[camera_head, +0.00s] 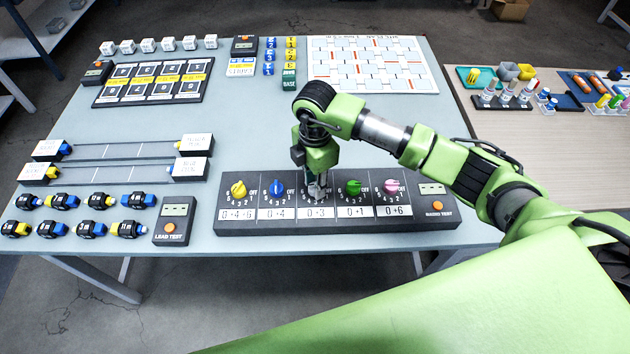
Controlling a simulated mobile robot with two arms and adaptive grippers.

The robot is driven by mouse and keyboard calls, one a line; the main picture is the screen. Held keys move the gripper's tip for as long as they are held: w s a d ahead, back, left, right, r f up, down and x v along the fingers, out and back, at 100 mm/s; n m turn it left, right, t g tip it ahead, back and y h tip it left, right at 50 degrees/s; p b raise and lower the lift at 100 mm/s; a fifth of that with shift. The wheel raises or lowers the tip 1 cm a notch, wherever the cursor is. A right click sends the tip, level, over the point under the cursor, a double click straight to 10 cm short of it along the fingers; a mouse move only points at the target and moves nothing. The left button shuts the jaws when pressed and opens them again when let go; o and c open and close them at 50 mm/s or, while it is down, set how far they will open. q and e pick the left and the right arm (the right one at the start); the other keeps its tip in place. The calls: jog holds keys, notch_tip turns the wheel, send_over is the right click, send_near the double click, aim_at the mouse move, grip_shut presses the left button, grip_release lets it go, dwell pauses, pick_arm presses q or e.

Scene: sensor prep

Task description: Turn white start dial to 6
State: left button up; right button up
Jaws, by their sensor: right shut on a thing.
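The dial panel (340,225) is a dark box near the front of the table, with a row of coloured dials. The white start dial (318,192) is the middle one, above a label that reads like 0→3. My right gripper (317,184) points down over this dial and is shut on it, hiding most of it, so its pointer setting cannot be read. A yellow dial (238,189) and a blue dial (277,187) stand to its left. A green dial (352,187) and a pink dial (390,187) stand to its right. My left gripper is not in view.
A small display with an orange button (437,206) sits at the panel's right end. A lead test box (175,221) and several connectors (91,229) lie to the left. A white patterned board (372,65) lies behind my arm. The table centre is clear.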

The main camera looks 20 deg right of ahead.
jog(key=shift+w+r+m, duration=0.1)
jog(key=shift+m, duration=0.5)
jog(key=o, duration=1.1)
notch_tip(320, 180, up, 12)
dwell(0.4)
